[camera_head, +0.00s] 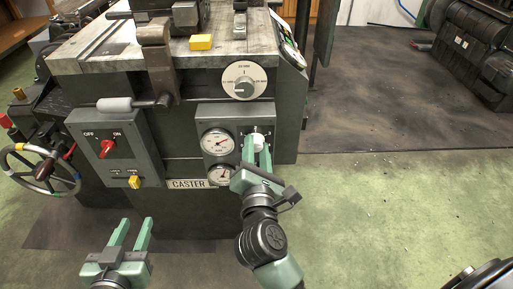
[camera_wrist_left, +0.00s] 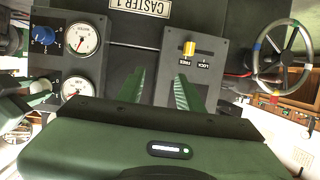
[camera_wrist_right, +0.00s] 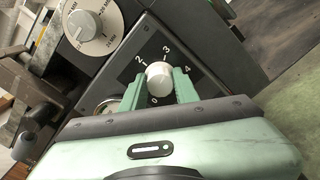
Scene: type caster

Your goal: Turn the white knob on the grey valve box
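The white knob (camera_wrist_right: 159,79) is on the front of the grey valve box (camera_head: 209,115), beside two round gauges. A printed scale with numbers 0, 2, 3 and 4 runs around it in the right wrist view. My right gripper (camera_head: 257,150) is at the knob, with one green finger on each side of it. In the right wrist view the fingers (camera_wrist_right: 159,88) lie very close to the knob's sides; whether they press on it I cannot tell. My left gripper (camera_head: 131,234) is open and empty, low in front of the machine.
A large white dial (camera_head: 244,80) sits above the valve box. To the left is a switch box (camera_head: 123,136) with a red OFF/ON knob (camera_head: 107,148) and a yellow knob (camera_head: 134,182). A handwheel (camera_head: 41,169) is at far left.

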